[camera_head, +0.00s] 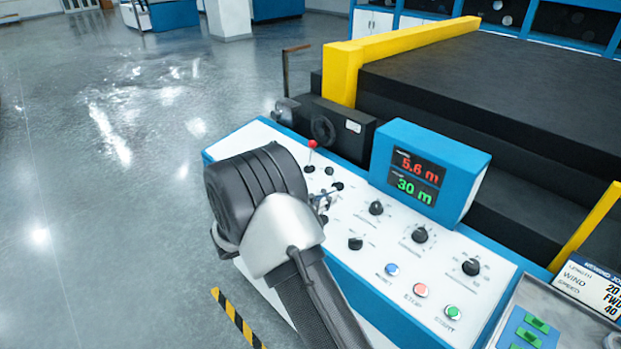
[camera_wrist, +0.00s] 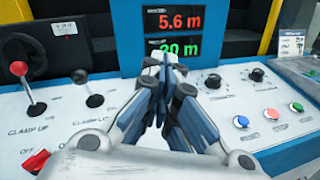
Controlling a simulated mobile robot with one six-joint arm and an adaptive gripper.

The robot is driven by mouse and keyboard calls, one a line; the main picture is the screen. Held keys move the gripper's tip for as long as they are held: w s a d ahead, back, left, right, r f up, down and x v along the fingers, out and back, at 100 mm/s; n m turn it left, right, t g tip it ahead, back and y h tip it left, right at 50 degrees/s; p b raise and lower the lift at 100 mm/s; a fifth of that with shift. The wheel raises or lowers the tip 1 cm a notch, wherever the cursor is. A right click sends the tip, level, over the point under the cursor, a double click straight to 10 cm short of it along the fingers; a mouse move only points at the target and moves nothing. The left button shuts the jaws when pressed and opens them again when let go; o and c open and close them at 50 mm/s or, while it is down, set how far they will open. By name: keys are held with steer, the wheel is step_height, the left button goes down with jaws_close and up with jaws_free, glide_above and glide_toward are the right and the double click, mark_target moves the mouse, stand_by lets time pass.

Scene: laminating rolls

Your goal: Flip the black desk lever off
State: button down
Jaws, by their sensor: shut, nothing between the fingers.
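The black desk lever (camera_wrist: 80,76) stands on the white panel in the wrist view, left of my fingers, its black knob tipped up and to the left from its base. In the head view its small black knob (camera_head: 329,170) shows just beyond my wrist. My gripper (camera_wrist: 165,62) is shut and empty, its fingertips in front of the lower part of the display. It is right of the lever and apart from it. In the head view my gripper (camera_head: 321,200) is mostly hidden behind my wrist.
A red-knobbed lever (camera_wrist: 19,68) stands left of the black one, with a red switch (camera_wrist: 36,161) nearer. The blue display box (camera_head: 430,170) rises behind the panel. Dials and blue, red and green buttons (camera_head: 421,290) lie to the right. Open floor is at left.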

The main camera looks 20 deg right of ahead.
steer(key=w+a+f+n+t, duration=0.6)
steer(key=w+f+n+t, duration=0.1)
steer(key=f, duration=0.4)
steer(key=shift+a+f+n+t+h, duration=0.15)
steer(key=shift+f+n+t+h, duration=0.15)
steer(key=shift+n+t, duration=0.3)
steer(key=b+x, duration=0.3)
steer(key=x, duration=1.1)
steer(key=shift+r, duration=0.15)
steer(key=shift+r, duration=0.1)
steer(key=shift+r+p, duration=0.25)
steer(key=shift+p, duration=0.2)
